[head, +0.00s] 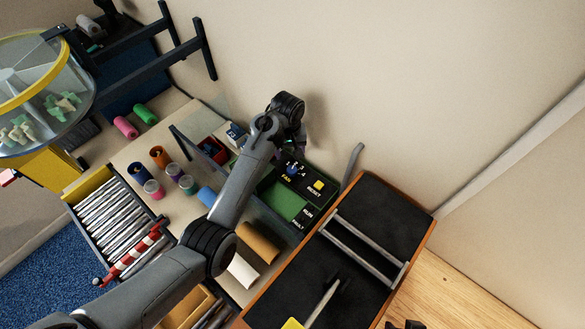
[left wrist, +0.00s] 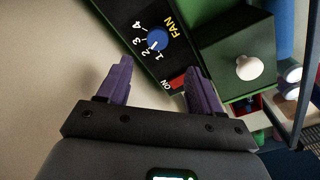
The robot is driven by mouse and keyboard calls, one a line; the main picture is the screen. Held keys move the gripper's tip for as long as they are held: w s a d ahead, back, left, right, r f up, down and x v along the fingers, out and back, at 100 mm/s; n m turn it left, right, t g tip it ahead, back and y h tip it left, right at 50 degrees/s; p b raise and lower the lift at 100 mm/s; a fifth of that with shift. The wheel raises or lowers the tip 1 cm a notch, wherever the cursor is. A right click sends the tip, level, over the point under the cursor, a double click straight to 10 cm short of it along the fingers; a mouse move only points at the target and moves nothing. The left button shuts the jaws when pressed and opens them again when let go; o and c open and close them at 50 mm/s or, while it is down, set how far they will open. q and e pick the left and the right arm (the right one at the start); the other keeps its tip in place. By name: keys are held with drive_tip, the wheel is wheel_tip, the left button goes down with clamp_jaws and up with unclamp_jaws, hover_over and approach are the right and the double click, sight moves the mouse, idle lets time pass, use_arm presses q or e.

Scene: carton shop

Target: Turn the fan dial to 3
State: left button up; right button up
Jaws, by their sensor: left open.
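The fan dial (head: 292,170) is a small blue knob on a black control panel (head: 301,181), with the numbers 1 to 4 around it. The dial (left wrist: 157,39) shows closer in the left wrist view, beside the yellow word FAN. A white mark is on its face, but its exact setting is hard to read. My left gripper (left wrist: 158,72) has two purple fingers, apart and empty. The dial lies just beyond the gap between them, not gripped. In the head view my left wrist hides most of that gripper. Dark tips at the bottom right edge may be my right gripper.
A red switch (left wrist: 177,79) marked ON and a white knob (left wrist: 249,67) are near my fingers. A black-topped, wood-edged bench (head: 372,215) stands to the right. Several coloured spools stand at left.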

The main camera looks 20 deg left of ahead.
sight(292, 169)
use_arm(q)
drive_tip(key=shift+n+g, duration=0.3)
drive_tip(key=f, duration=1)
drive_tip(key=shift+w+d, duration=0.25)
drive_tip(key=shift+w, duration=0.05)
drive_tip(key=c, duration=1.1)
drive_tip(key=shift+o, duration=0.2)
